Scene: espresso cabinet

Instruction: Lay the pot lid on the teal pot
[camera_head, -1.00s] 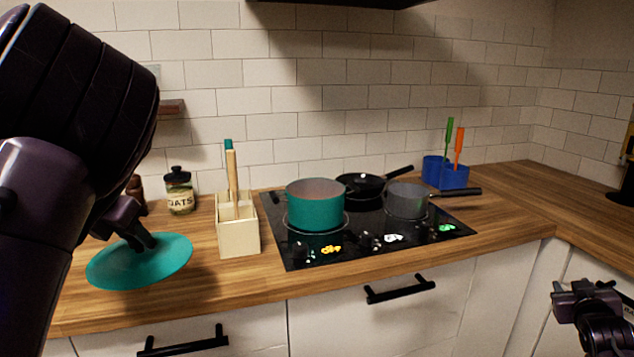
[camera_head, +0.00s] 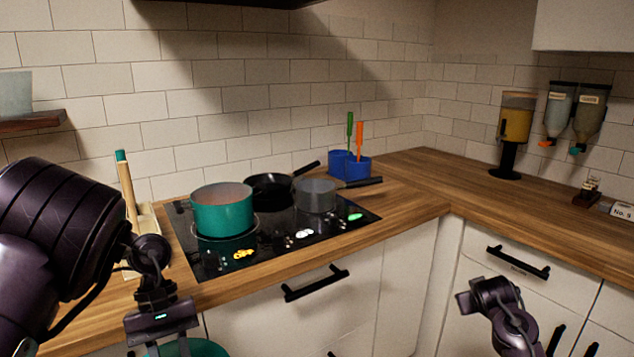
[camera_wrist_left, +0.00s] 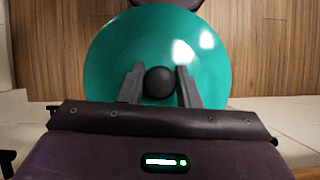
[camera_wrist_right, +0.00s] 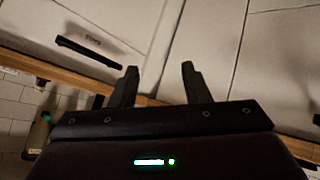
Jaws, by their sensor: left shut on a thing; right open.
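The teal pot (camera_head: 222,212) stands open on the cooktop's left side. The teal pot lid (camera_wrist_left: 110,52) is a round disc with a dark knob (camera_wrist_left: 159,82). My left gripper (camera_wrist_left: 160,84) is shut on that knob and holds the lid. In the head view only a part of the lid (camera_head: 190,348) shows at the bottom edge, below my left gripper, in front of the counter and to the left of and nearer than the pot. My right gripper (camera_wrist_right: 158,78) is open and empty, in front of the cabinet doors at the lower right.
A black frying pan (camera_head: 268,186) and a grey pot (camera_head: 316,196) share the cooktop (camera_head: 285,250) with the teal pot. Blue utensil holders (camera_head: 357,168) stand behind. A pale wooden holder (camera_head: 150,222) is left of the cooktop, partly behind my left arm. The right counter (camera_head: 460,185) is mostly clear.

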